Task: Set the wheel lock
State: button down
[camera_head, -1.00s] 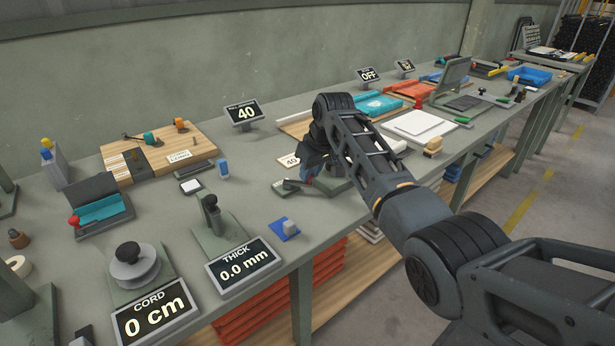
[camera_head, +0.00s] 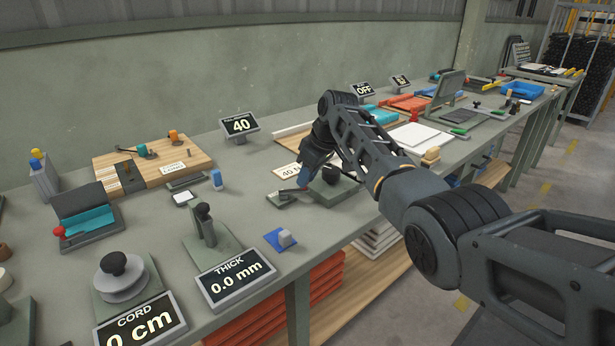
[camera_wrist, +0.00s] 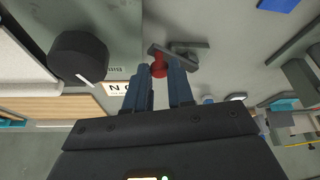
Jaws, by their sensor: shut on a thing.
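My gripper (camera_wrist: 158,82) is shut on a small red knob (camera_wrist: 159,68) at one end of a dark grey lever (camera_wrist: 178,58). In the head view my gripper (camera_head: 304,182) reaches down to the lever (camera_head: 288,194), which lies low beside a black round hand wheel (camera_head: 331,174). The wheel stands on a grey-green base plate (camera_head: 340,192), and it also shows in the wrist view (camera_wrist: 78,56) with a white mark on its side. The red knob is hidden in the head view. I cannot tell whether the lever touches the wheel.
A display reading 40 (camera_head: 239,125) stands behind. A blue pad with a grey block (camera_head: 281,239) and the thickness gauge display (camera_head: 236,277) stand nearer, to the left. A white board (camera_head: 417,136) lies to the right.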

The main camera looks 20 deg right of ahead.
jog(key=c, duration=1)
grip_release()
jog(key=v, duration=0.7)
jog(key=shift+s+d+r, duration=0.15)
jog(key=shift+s+r, duration=0.05)
jog(key=shift+r, duration=0.15)
